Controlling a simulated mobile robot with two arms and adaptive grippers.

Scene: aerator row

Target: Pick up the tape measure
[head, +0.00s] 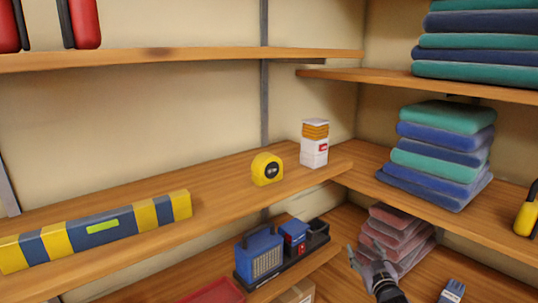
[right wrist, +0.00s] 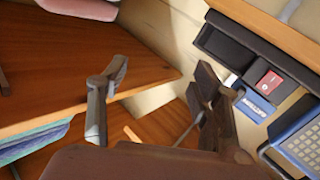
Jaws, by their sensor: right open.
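The yellow tape measure (head: 267,169) with a dark round centre stands on the middle wooden shelf (head: 225,197), near its front edge. It is fully visible in the head view, and I cannot find it in the right wrist view. My right gripper (head: 367,258) is below and to the right of the tape measure, lower than that shelf and apart from it. The right wrist view shows its two fingers (right wrist: 158,88) spread with nothing between them. My left gripper is not in view.
A white box (head: 314,150) stands right of the tape measure. A yellow-and-blue striped bar (head: 95,232) lies along the shelf to the left. Folded towels (head: 440,150) fill the right shelf. Below are a blue device (head: 260,252) and pinkish folded cloths (head: 395,238). An upper shelf (head: 190,57) overhangs.

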